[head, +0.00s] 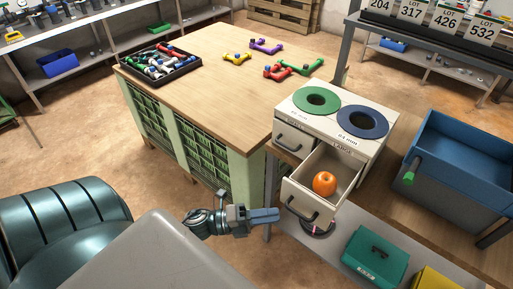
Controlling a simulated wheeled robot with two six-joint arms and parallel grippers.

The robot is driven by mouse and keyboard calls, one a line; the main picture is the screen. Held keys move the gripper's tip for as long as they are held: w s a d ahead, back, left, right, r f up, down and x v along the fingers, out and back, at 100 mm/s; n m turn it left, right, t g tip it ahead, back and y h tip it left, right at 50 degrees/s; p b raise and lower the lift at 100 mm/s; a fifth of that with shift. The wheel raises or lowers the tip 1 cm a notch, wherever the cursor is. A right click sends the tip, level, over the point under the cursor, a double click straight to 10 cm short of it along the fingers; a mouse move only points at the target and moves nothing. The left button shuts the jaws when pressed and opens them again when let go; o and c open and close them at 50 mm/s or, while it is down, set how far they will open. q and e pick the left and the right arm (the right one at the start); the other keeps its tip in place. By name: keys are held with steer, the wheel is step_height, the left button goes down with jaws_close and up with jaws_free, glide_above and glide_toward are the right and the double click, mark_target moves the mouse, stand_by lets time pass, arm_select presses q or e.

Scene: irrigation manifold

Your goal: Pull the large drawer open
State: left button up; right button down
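The large drawer (312,205) is the right one of two in a cream cabinet (306,126) and stands pulled out. The word LARGE is on the cabinet above it. An orange round object (324,183) lies inside. Its dark bar handle (301,212) is on the drawer's front. My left gripper (266,215) is just left of the handle, with a small gap seen between them in the picture. Its fingers are seen from the side, so their opening does not show. My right gripper is not in view.
The other drawer (288,144) is closed. Green (317,89) and blue (375,112) rings are on the cabinet top. A wooden-topped bench (210,75) stands behind to the left. A blue bin (464,150) is at right. A teal box (375,262) sits on the shelf below.

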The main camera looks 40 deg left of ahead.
arm_select(q)
steer(key=shift+b+v, duration=0.45)
steer(key=shift+v, duration=1.35)
steer(key=w+a+f+n+t+y, duration=0.1)
steer(key=w+a+f+n+y, duration=0.1)
steer(key=a+f+n+y, duration=0.4)
steer(key=w+a+f+n+t+y, duration=0.15)
steer(key=f+n, duration=0.25)
steer(key=f, duration=0.5)
steer(key=s+a+f+n+g+y, duration=0.2)
steer(key=s+a+f+n+y, duration=0.15)
steer(key=f, duration=0.55)
steer(key=s+a+f+n+g+y, duration=0.25)
steer(key=f+n, duration=0.25)
steer(key=f, duration=0.3)
steer(key=s+d+f+n+g+y, duration=0.15)
steer(key=s+f+n+g, duration=0.4)
steer(key=s+f, duration=0.75)
steer(key=s+d+f+n+g, duration=0.2)
steer(key=s+d+f, duration=0.1)
steer(key=s+f, duration=0.2)
steer(key=s+d+f+n+g, duration=0.2)
steer(key=s+f, duration=0.3)
steer(key=s, duration=0.3)
steer(key=shift+d+n, duration=0.4)
steer(key=shift+d, duration=0.35)
